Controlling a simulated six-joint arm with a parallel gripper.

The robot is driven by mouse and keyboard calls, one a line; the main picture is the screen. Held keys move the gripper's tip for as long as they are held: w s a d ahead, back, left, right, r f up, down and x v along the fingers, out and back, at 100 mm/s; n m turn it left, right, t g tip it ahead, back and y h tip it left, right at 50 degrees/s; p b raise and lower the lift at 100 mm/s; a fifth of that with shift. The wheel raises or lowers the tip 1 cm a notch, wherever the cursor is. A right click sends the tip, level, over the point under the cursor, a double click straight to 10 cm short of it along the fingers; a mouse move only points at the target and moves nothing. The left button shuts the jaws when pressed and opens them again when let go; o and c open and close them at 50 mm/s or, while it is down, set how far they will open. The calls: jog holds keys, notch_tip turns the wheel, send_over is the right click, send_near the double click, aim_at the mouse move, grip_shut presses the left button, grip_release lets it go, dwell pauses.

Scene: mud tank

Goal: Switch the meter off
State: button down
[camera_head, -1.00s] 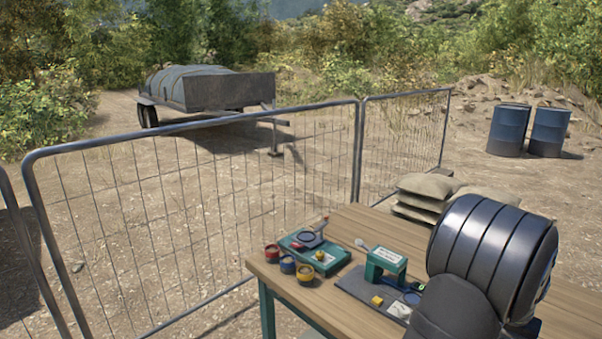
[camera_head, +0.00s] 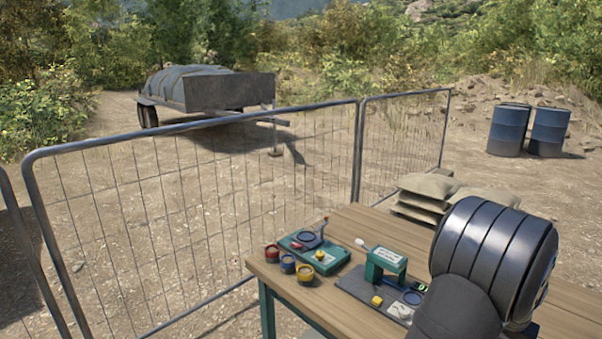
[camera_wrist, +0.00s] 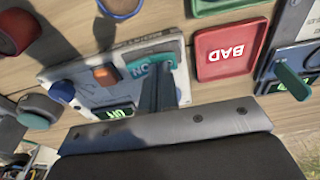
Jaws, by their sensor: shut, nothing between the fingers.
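The meter is a pale panel (camera_wrist: 85,85) in the wrist view. In the head view my arm hides the gripper and most of the meter; a small lit green display (camera_head: 422,287) shows beside the arm.
A red tray marked BAD (camera_wrist: 231,50) lies right of the meter. Another device with a green lever (camera_wrist: 292,82) is at the far right. On the wooden table (camera_head: 350,222) stand a teal box (camera_head: 318,257), several small pots (camera_head: 305,273) and a green stand (camera_head: 386,262).

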notch_tip(320, 180, up, 7)
dwell(0.8)
jog(key=shift+f, duration=3.5)
notch_tip(320, 180, up, 9)
jog(key=shift+f, duration=3.3)
